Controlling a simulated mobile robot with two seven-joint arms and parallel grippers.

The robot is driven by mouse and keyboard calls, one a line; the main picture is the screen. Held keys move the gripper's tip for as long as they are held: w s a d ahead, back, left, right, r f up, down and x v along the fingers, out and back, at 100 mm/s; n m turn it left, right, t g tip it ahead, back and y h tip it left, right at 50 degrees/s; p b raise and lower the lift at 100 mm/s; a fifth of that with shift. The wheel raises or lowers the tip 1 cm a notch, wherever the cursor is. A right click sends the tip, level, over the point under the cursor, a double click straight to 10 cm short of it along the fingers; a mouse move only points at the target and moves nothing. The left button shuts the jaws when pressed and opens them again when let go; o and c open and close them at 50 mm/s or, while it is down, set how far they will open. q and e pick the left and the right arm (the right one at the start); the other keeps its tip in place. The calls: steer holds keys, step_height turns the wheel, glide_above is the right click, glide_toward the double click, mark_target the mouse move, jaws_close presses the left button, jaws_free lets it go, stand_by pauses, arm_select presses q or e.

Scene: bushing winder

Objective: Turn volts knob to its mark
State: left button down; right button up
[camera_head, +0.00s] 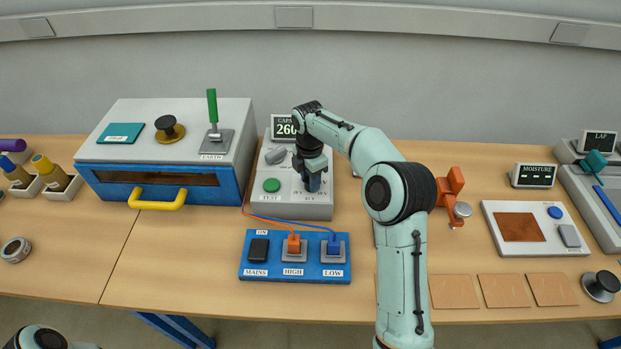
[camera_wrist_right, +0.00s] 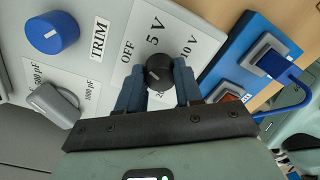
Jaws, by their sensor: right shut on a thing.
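The volts knob (camera_wrist_right: 159,71) is a small black round knob on a white dial plate (camera_wrist_right: 150,30) marked OFF, 5 V, 10 V and a partly covered 20 V label. My right gripper (camera_wrist_right: 158,88) is shut on it, one blue-grey finger on each side. I cannot tell which label the knob points to. In the head view my right gripper (camera_head: 313,182) reaches down onto the grey meter box (camera_head: 300,210) and hides the knob. Of my left arm only a piece shows at the bottom left; its gripper is out of view.
The meter box also has a blue TRIM knob (camera_wrist_right: 52,33), a grey capacitance knob (camera_wrist_right: 54,104), a green TEST button (camera_head: 271,185) and a display (camera_head: 284,128) reading 260. A blue switch panel (camera_head: 262,270) with orange and blue plugs lies in front. A blue-fronted oven-like box (camera_head: 110,185) stands left.

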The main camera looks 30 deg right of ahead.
steer(key=shift+n, duration=2)
steer(key=o, duration=1)
steer(key=shift+o, duration=0.2)
steer(key=shift+r, duration=0.15)
step_height(320, 180, up, 13)
steer(key=shift+w, duration=0.2)
steer(key=shift+a, duration=0.1)
